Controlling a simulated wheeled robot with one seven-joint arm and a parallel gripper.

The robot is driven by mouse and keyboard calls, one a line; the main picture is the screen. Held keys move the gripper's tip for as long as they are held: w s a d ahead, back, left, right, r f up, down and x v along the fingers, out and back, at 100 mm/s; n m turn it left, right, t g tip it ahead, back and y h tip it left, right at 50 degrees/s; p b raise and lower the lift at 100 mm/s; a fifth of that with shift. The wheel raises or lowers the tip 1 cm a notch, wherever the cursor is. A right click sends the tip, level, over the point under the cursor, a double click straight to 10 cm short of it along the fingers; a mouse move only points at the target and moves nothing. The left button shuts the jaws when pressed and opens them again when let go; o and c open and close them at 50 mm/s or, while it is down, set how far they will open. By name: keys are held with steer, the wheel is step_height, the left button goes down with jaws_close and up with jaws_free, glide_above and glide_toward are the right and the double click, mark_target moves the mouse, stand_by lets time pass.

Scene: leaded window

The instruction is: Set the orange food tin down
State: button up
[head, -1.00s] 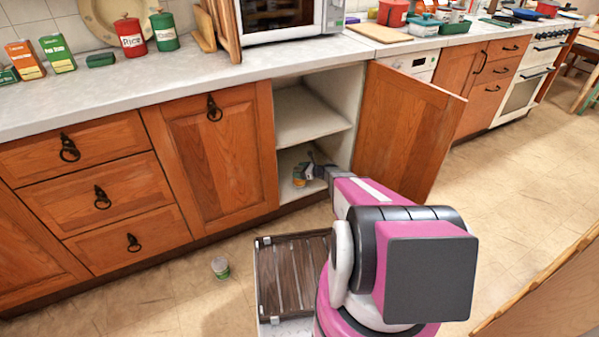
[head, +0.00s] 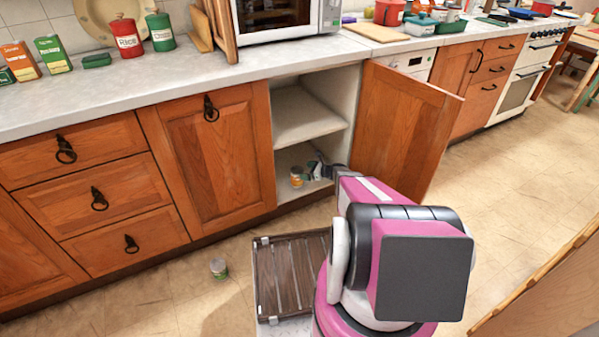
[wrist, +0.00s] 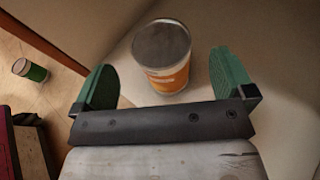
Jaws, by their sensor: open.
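The orange food tin (head: 296,177) stands upright on the lower shelf of the open cabinet. In the wrist view the tin (wrist: 162,58), with a grey top and an orange and white label, stands just beyond my fingertips. My gripper (head: 317,169) is inside the cabinet's lower compartment, to the right of the tin. In the wrist view my gripper (wrist: 165,80) is open, with one green finger on each side and a gap to the tin. Nothing is between the fingers.
The cabinet door (head: 408,130) is swung open to the right of my arm. The upper shelf (head: 306,122) is empty, above my gripper.

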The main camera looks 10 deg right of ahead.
steer(key=v, duration=0.6)
steer(key=s+a+r+n+g+h, duration=0.25)
steer(key=s+a+r+n, duration=0.25)
steer(key=s+r+n, duration=0.25)
steer(key=s+a+r+n+g+h, duration=0.2)
steer(key=s+a+r+n+g, duration=0.2)
steer(key=s+a+r+n, duration=0.4)
steer(key=s+d+r+n+h, duration=0.1)
steer(key=s+r+n+h, duration=0.3)
steer(key=s, duration=0.3)
steer(key=s+d+r+n+g+h, duration=0.1)
steer(key=s+d+r+n+h, duration=0.1)
steer(key=s+r+n+h, duration=0.2)
steer(key=s+r+n, duration=0.1)
steer(key=s+r, duration=0.2)
steer(key=s, duration=0.1)
